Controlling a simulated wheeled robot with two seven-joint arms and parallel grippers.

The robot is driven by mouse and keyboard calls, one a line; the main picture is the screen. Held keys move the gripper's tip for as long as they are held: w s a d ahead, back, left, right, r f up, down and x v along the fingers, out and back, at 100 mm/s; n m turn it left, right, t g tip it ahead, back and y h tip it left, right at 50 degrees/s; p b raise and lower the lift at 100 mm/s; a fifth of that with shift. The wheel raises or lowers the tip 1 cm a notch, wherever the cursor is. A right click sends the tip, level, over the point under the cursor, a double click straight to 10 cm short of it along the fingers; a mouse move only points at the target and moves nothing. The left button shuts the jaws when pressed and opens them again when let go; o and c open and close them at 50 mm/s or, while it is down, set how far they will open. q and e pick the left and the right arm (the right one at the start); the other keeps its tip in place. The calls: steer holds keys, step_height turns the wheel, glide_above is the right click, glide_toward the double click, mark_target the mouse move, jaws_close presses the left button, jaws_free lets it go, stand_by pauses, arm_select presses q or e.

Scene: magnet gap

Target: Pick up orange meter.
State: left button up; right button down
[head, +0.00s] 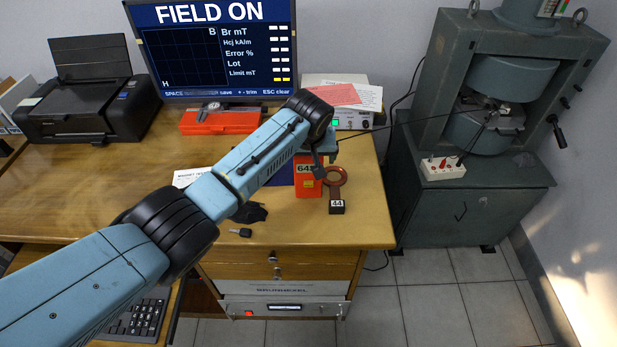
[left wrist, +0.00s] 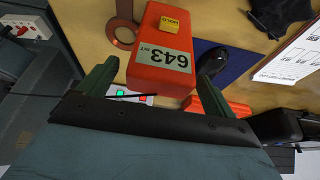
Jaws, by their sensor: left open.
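The orange meter (head: 308,187) stands on the wooden desk near its right side, with a pale display. In the left wrist view the orange meter (left wrist: 163,50) shows a display reading 643 and a yellow button. My left gripper (head: 325,155) is over the top of the meter in the head view and hides part of it. In the left wrist view my left gripper (left wrist: 158,72) is open, with one green finger on each side of the meter. Gaps show beside the meter, so it is not held. My right gripper is not in view.
A copper ring (head: 335,177) with a black block marked 44 (head: 337,207) stands close right of the meter. Behind are a red case (head: 215,123), a monitor and a white instrument (head: 355,122). A black glove (head: 250,212) and key fob (head: 240,232) lie left.

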arm_select(q)
steer(key=shift+f, duration=0.15)
steer(key=shift+c, duration=0.8)
steer(key=c, duration=1)
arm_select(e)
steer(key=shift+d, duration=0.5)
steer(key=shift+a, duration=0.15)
